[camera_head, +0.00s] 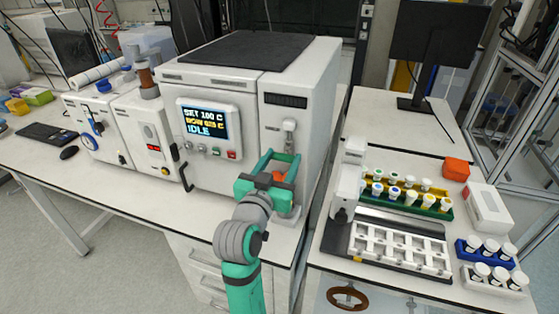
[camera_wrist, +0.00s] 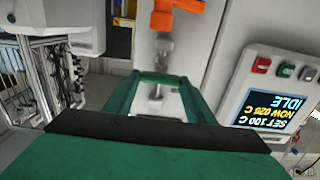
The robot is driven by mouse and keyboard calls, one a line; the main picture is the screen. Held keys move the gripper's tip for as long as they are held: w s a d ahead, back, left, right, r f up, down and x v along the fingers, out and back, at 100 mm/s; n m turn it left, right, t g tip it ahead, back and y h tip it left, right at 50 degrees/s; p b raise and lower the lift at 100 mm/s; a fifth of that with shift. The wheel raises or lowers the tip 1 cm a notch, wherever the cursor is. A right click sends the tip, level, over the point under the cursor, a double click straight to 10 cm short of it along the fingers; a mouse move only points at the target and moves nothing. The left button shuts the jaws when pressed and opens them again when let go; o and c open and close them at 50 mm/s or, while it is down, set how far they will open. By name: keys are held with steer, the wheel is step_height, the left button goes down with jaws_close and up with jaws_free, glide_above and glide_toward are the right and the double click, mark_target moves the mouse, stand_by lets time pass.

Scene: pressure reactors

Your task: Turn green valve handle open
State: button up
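My gripper (camera_head: 280,157) reaches the right front of the big white reactor. Its two green fingers are spread at their bases and converge ahead in the wrist view (camera_wrist: 163,82). A short green bar spans their far ends there. I cannot tell whether this bar is the green valve handle or the fingertips meeting. A grey metal stem (camera_wrist: 163,48) runs just beyond it. No separate green handle is clear in either view. An orange handle (camera_wrist: 178,14) sits on the same line beyond the fingers and shows partly between them in the head view (camera_head: 280,177).
The reactor's screen (camera_head: 205,121) reads SET 100 C and IDLE. A metal fitting (camera_head: 290,130) stands on its panel above my gripper. To the right, a white rack (camera_head: 402,248) and vial trays fill the bench (camera_head: 335,262). A black handle (camera_head: 182,171) is left of my arm.

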steer(key=shift+a, duration=0.2)
steer(key=shift+c, duration=0.9)
steer(key=shift+d, duration=0.1)
steer(key=shift+d+n, duration=0.1)
steer(key=shift+n, duration=0.2)
steer(key=n, duration=0.8)
steer(key=shift+a+f+n, duration=0.1)
steer(key=shift+a+n, duration=0.1)
steer(key=shift+n, duration=0.2)
steer(key=n, duration=0.4)
steer(key=shift+w, duration=0.1)
steer(key=shift+a+f+n, duration=0.1)
steer(key=shift+f+n, duration=0.05)
steer(key=shift+n, duration=2.25)
